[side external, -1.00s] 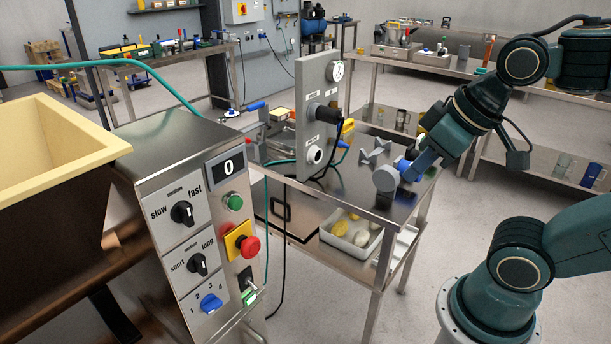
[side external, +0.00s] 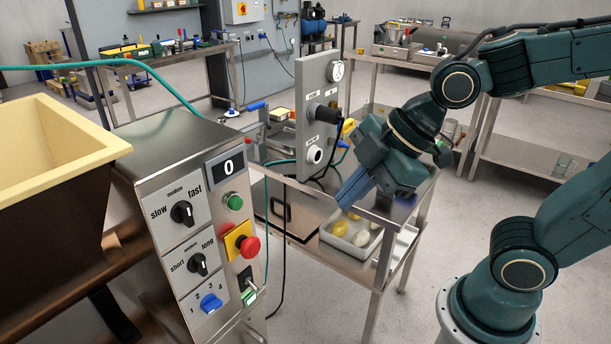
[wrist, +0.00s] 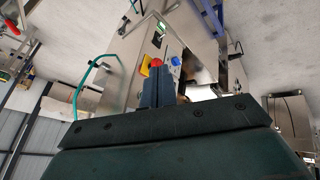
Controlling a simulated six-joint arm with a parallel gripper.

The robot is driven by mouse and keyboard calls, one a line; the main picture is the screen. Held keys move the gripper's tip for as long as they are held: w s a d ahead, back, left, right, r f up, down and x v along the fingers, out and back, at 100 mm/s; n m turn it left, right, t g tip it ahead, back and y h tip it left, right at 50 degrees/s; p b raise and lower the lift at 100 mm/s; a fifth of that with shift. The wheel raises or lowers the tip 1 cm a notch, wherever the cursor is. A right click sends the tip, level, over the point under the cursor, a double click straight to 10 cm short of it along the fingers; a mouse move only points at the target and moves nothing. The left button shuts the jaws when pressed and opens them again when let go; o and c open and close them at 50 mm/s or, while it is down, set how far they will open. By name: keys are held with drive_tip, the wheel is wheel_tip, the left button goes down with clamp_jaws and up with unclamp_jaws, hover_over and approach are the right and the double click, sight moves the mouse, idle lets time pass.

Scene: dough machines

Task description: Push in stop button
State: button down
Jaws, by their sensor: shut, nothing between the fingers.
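The stop button is a red mushroom knob (side external: 250,246) on a yellow square plate (side external: 238,241), on the steel control panel of the dough machine (side external: 190,215). It stands out from the plate. In the wrist view the red button (wrist: 156,63) shows just beyond my fingertips, its lower part hidden by them. My gripper (side external: 342,200) is shut and empty, with its blue fingers pointing down and left toward the panel. In the side view it is well to the right of the button and not touching it. The shut fingers also show in the wrist view (wrist: 157,84).
A green button (side external: 235,202) sits above the stop button, and a black switch (side external: 246,280) sits below it. A blue knob (side external: 211,303) is at lower left. A steel table with a white bin (side external: 340,245) lies under my gripper. A grey panel (side external: 318,110) stands behind.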

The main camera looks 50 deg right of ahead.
sight(249, 246)
drive_tip(key=a+n, duration=0.1)
drive_tip(key=w+a+n+y, duration=0.1)
drive_tip(key=a+n, duration=0.1)
drive_tip(key=a+f+n, duration=0.1)
drive_tip(key=shift+w+a+f+n+y, duration=0.1)
drive_tip(key=shift+w+a+n+y, duration=0.1)
drive_tip(key=shift+n+y, duration=0.15)
drive_tip(key=shift+f, duration=0.1)
drive_tip(key=w+a+f, duration=0.4)
drive_tip(key=w+f, duration=0.4)
drive_tip(key=shift+w, duration=0.2)
idle(1.0)
drive_tip(key=shift+f, duration=0.1)
